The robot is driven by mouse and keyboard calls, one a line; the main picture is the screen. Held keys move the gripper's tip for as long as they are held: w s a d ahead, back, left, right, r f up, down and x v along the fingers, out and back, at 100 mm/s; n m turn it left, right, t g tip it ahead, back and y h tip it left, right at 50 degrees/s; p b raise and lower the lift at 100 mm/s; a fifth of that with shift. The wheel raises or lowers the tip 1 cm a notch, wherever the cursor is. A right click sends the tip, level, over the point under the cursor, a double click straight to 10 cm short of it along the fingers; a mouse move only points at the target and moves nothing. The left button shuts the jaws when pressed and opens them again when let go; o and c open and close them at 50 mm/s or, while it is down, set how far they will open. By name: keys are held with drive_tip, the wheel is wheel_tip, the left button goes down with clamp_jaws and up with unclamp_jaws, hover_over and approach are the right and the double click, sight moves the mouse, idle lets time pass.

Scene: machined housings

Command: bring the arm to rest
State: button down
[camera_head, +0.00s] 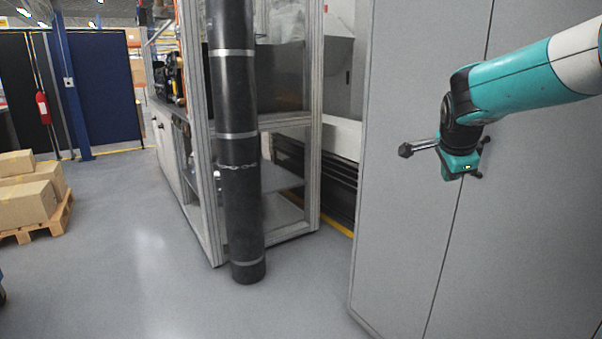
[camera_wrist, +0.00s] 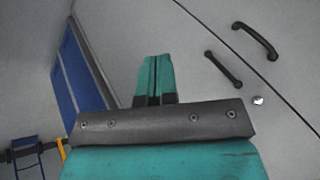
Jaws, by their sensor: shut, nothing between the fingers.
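My arm reaches in from the upper right of the head view, teal and white with a dark wrist. It ends in a small teal and black part, my gripper (camera_head: 460,165), held in front of a tall grey cabinet (camera_head: 400,240). The fingertips are hard to make out there. In the wrist view my gripper (camera_wrist: 154,62) shows two teal fingers side by side and closed together beyond a dark bar. Nothing is held between them. Behind them is a pale grey surface with two black handles (camera_wrist: 256,40).
A black column (camera_head: 240,150) with metal bands stands by a metal-framed enclosure (camera_head: 317,120). Cardboard boxes (camera_head: 28,200) sit on a wooden pallet (camera_head: 55,222) at the left. A red extinguisher (camera_head: 43,108) hangs behind. The grey floor (camera_head: 130,250) between is clear.

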drive_tip(key=s+a+r+n+g+y+p, duration=0.1)
drive_tip(key=s+a+n, duration=0.5)
drive_tip(key=s, duration=0.7)
drive_tip(key=s+a+n+g+y+p, duration=0.2)
drive_tip(key=s+a+n, duration=0.5)
drive_tip(key=s+n, duration=0.4)
drive_tip(key=s+a+r+n+g+y+p, duration=0.1)
drive_tip(key=s+a+n, duration=0.6)
drive_tip(key=s, duration=0.7)
drive_tip(key=n+g+y+p, duration=0.1)
drive_tip(key=g+y, duration=0.1)
drive_tip(key=y, duration=0.1)
drive_tip(key=shift+s+r+n+y, duration=0.3)
drive_tip(key=shift+s, duration=0.05)
drive_tip(key=shift+a, duration=0.1)
